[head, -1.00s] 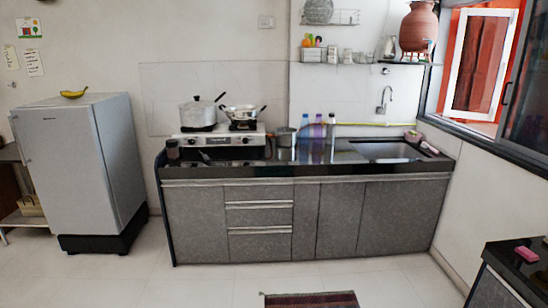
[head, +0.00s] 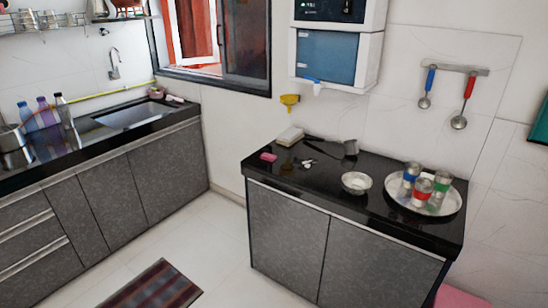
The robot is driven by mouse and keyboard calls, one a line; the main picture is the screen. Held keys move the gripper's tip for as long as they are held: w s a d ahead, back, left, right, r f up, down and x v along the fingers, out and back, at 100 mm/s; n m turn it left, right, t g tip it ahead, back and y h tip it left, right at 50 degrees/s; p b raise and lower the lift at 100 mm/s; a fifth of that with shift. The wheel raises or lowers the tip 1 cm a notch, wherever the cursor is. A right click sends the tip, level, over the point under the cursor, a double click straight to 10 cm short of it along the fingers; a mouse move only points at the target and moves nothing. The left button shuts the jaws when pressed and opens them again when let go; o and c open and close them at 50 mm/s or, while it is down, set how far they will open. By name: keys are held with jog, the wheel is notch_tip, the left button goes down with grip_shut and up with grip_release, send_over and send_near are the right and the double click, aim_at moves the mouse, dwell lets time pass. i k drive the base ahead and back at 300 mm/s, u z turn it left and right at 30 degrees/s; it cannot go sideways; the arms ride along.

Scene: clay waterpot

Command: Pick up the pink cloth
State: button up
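A small pink folded piece (head: 268,157), which may be the pink cloth, lies flat near the left back edge of the black-topped counter (head: 300,192) in the head view. It is too small to tell cloth from sponge or soap. A larger pink surface (head: 460,298) shows at the bottom right edge beside the counter. It is mostly cut off, and I cannot tell what it is. My gripper is not in view.
The counter also holds a white-topped block (head: 290,136), a small pot (head: 350,147), a bowl (head: 356,183) and a round steel tray (head: 450,208) with cups. A striped rug (head: 155,285) lies on the floor.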

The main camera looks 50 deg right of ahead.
aim_at(266, 156)
jog(key=u, duration=1.45)
jog(key=k, duration=0.1)
jog(key=z, duration=2.95)
jog(key=k, duration=0.9)
jog(key=u, duration=0.15)
jog(key=i, duration=0.9)
